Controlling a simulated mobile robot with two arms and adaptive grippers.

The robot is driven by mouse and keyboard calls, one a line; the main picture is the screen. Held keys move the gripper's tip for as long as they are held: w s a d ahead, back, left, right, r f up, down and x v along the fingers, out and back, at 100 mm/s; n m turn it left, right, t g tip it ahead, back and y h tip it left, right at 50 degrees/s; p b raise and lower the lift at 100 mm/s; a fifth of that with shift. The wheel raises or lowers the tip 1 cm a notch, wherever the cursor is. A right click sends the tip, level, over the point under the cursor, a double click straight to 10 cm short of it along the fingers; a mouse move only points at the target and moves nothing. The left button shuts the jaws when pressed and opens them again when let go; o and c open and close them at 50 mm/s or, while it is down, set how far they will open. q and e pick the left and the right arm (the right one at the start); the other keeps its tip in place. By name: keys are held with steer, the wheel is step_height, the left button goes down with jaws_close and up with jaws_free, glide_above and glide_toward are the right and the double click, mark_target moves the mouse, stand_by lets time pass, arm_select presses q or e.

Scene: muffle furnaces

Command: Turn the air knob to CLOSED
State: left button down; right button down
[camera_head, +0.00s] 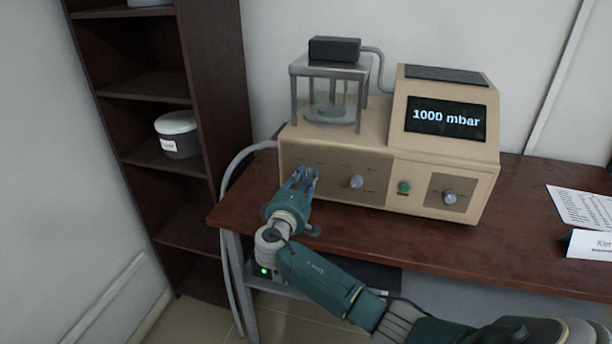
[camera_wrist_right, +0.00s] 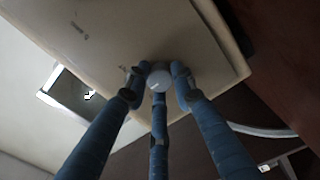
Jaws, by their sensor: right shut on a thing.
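The beige vacuum device (camera_head: 340,160) stands on the brown table, with a row of knobs on its front. My right gripper (camera_head: 304,178) reaches the left end of this front panel. In the wrist view its blue fingers (camera_wrist_right: 157,82) are closed around a round pale knob (camera_wrist_right: 160,78), which shows a small mark on its face. In the head view the fingers hide this knob. Labels beside it are too small to read, so its setting cannot be told. My left gripper is not in view.
A second knob (camera_head: 357,181), a green button (camera_head: 404,187) and a third knob (camera_head: 449,197) sit further right. The display (camera_head: 446,118) reads 1000 mbar. A glass chamber (camera_head: 331,100) stands on top. A hose (camera_head: 237,165) hangs at the left.

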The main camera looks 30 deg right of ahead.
steer(key=n+p, duration=0.2)
steer(key=n, duration=0.2)
steer(key=shift+r+n, duration=0.1)
steer(key=shift+n, duration=0.2)
steer(key=shift+a+f+n+p, duration=0.15)
steer(key=shift+n+p, duration=1)
steer(key=shift+n, duration=1.15)
steer(key=shift+f, duration=0.1)
steer(key=c, duration=1.5)
jaws_free()
steer(key=shift+o, duration=0.2)
steer(key=v, duration=1.2)
